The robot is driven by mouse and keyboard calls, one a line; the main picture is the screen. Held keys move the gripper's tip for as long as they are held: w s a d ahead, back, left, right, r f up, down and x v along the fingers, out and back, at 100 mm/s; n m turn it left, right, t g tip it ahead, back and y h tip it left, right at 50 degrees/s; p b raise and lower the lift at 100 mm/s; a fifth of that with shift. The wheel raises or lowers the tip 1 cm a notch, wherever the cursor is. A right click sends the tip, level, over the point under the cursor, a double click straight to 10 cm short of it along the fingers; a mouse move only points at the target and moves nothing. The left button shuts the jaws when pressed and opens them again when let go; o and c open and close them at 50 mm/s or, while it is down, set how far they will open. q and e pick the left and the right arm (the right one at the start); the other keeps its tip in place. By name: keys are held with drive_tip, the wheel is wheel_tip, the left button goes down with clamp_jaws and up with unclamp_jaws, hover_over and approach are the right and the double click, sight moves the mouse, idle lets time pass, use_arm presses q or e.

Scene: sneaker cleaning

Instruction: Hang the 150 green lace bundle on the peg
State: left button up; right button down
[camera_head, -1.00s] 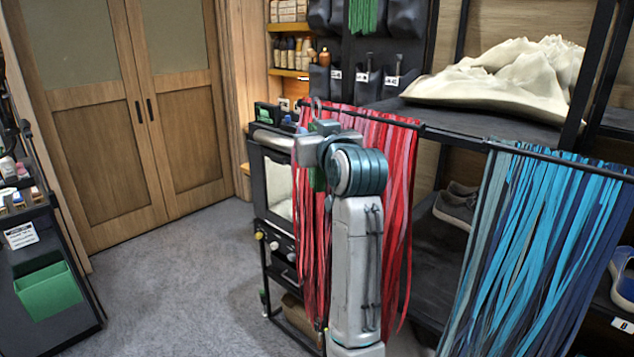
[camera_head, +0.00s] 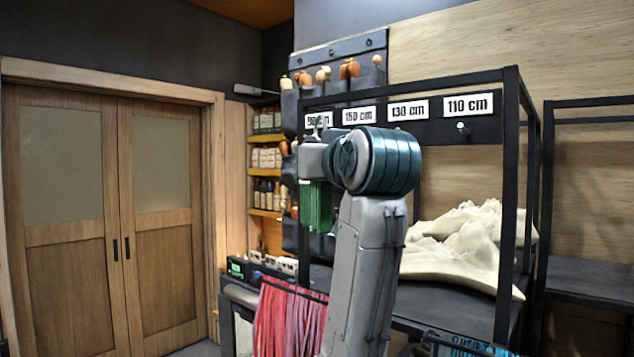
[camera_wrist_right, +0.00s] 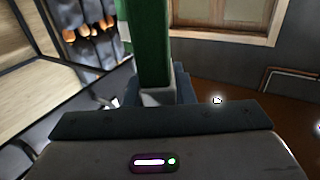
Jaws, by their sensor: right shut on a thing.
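My right gripper (camera_head: 314,163) is raised in front of the label board, below the 90 cm label (camera_head: 318,121). In the right wrist view, my right gripper (camera_wrist_right: 160,95) is shut on a green lace bundle (camera_wrist_right: 153,45). Green strands (camera_head: 316,207) show just below the gripper in the head view; I cannot tell whether they are the held bundle or another hanging behind. The 150 cm label (camera_head: 359,115) is right of the gripper; its peg is hidden by my arm. One peg (camera_head: 461,126) shows under the 110 cm label (camera_head: 468,105). My left gripper is out of view.
A black rack frame (camera_head: 510,190) stands right of my arm, with a pale plaster-like form (camera_head: 460,245) on its shelf. Red laces (camera_head: 288,318) hang low at the front. A pocket organiser (camera_head: 340,72) hangs behind. The space before the wooden doors (camera_head: 105,230) is clear.

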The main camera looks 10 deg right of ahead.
drive_tip(key=w+d+f+p, duration=0.1)
drive_tip(key=w+d, duration=0.5)
drive_tip(key=d, duration=0.1)
drive_tip(key=shift+w+d+f, duration=0.15)
drive_tip(key=shift+d+f, duration=0.15)
drive_tip(key=shift+f, duration=0.1)
idle(0.8)
idle(0.6)
drive_tip(key=c, duration=1.1)
unclamp_jaws()
drive_tip(key=shift+c, duration=0.2)
